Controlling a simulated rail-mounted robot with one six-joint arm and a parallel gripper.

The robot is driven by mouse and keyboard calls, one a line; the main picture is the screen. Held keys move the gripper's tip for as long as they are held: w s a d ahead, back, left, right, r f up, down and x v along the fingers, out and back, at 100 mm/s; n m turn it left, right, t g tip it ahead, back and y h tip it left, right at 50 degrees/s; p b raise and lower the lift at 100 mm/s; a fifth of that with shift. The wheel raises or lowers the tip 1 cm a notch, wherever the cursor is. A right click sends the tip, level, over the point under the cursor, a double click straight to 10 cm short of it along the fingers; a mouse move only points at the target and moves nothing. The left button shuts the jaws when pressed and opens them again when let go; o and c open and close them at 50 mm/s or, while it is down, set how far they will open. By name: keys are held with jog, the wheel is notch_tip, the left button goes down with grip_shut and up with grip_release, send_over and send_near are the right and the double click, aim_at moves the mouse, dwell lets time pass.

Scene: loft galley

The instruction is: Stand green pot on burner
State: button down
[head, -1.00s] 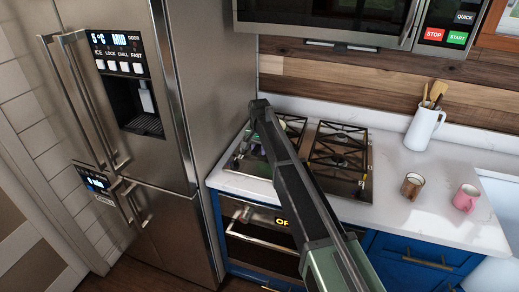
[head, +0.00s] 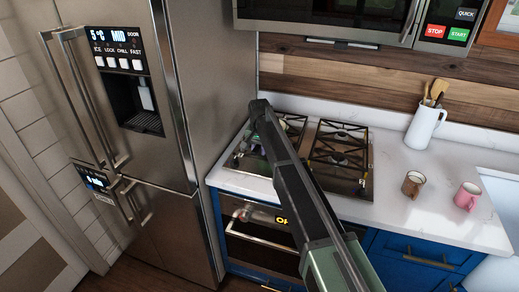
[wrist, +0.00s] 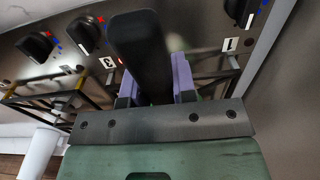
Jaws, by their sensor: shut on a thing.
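In the wrist view my gripper (wrist: 155,88) has its purple fingers closed on a long black handle (wrist: 138,45), which I take to be the pot's. The pot's body cannot be made out; my arm and gripper hide that area. In the head view my gripper (head: 256,143) is small and partly covered by my arm, over the left part of the cooktop. The cooktop has a left burner grate (head: 293,127) and a right burner grate (head: 338,146). I cannot tell whether the pot touches a grate.
The steel fridge (head: 185,100) stands close on the left. A microwave (head: 320,22) hangs above the cooktop. A white utensil jug (head: 422,127), a brown mug (head: 412,184) and a pink mug (head: 466,196) stand on the counter at right. Control knobs (wrist: 82,36) line the cooktop's edge.

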jog(key=c, duration=0.8)
grip_release()
jog(key=shift+c, duration=0.2)
notch_tip(320, 180, up, 11)
jog(key=p, duration=1.1)
jog(key=shift+s+r, duration=0.1)
jog(key=shift+f, duration=0.2)
jog(key=s+d+f+n+b, duration=0.1)
jog(key=s+d+f+b, duration=0.2)
jog(key=s+d, duration=0.5)
jog(key=s+d+f+n+b, duration=0.1)
jog(key=s+d+f+b, duration=0.2)
jog(key=s+d, duration=0.5)
jog(key=s+d+f+b, duration=0.3)
jog(key=s+d, duration=0.5)
jog(key=s, duration=1.2)
jog(key=shift+n, duration=0.4)
